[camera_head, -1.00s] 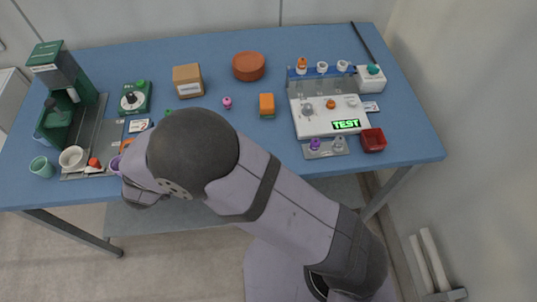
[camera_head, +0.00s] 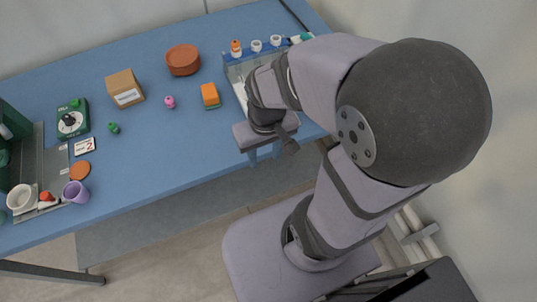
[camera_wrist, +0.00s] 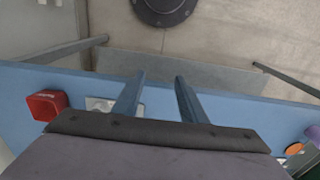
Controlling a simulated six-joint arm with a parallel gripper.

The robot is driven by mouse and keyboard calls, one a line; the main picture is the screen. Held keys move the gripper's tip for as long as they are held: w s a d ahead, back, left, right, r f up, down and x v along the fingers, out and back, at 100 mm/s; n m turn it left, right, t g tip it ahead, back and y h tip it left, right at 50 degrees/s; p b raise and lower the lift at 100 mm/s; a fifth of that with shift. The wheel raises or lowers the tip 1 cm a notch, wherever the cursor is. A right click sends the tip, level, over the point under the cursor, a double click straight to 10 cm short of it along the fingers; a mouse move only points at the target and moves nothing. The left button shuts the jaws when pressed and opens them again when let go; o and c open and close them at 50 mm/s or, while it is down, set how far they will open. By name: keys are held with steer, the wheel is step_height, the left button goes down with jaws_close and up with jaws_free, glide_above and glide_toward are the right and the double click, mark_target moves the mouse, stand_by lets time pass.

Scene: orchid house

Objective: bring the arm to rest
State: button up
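My gripper (camera_head: 263,156) hangs over the front edge of the blue table (camera_head: 140,185), right of the middle. In the wrist view its two fingers (camera_wrist: 160,80) stand apart with nothing between them, so it is open and empty. Past the fingertips the wrist view shows the table's front edge and the floor. My arm is folded back above my base and hides the right part of the table.
A purple cup (camera_head: 76,192), an orange disc (camera_head: 80,170) and a white bowl (camera_head: 22,198) stand at the left. An orange sponge (camera_head: 210,95), pink knob (camera_head: 169,102), cardboard box (camera_head: 125,88) and terracotta dish (camera_head: 183,60) stand mid-table. A red box (camera_wrist: 46,104) shows in the wrist view.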

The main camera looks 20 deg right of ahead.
steer(key=shift+s+d, duration=0.45)
steer(key=shift+s, duration=0.1)
step_height(320, 180, up, 4)
steer(key=p, duration=0.4)
